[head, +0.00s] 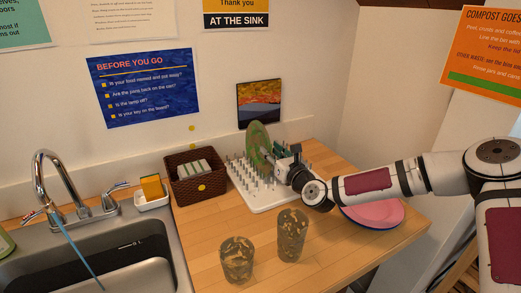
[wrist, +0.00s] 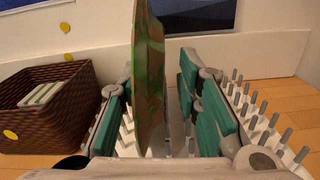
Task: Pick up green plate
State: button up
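The green plate (head: 258,143), mottled green and brown, stands upright on edge in the white pegged dish rack (head: 262,202). In the wrist view the plate (wrist: 149,65) is seen nearly edge-on, between the two teal-padded fingers of my gripper (wrist: 157,95). The fingers are open, one on each side of the plate. A gap shows on the right side; on the left the finger looks close to the plate, and contact cannot be told. In the head view my gripper (head: 284,158) is over the rack, just right of the plate, partly hidden by my wrist.
A brown woven basket (head: 190,190) stands left of the rack. Two patterned glasses (head: 237,262) (head: 291,236) stand in front. A pink plate (head: 378,213) lies at right, under my arm. A framed picture (head: 259,102) leans behind the rack. The sink (head: 110,262) is at left.

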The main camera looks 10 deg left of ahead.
aim_at(267, 146)
jog(key=shift+x, duration=1.75)
grip_shut()
jog(key=shift+r, duration=0.1)
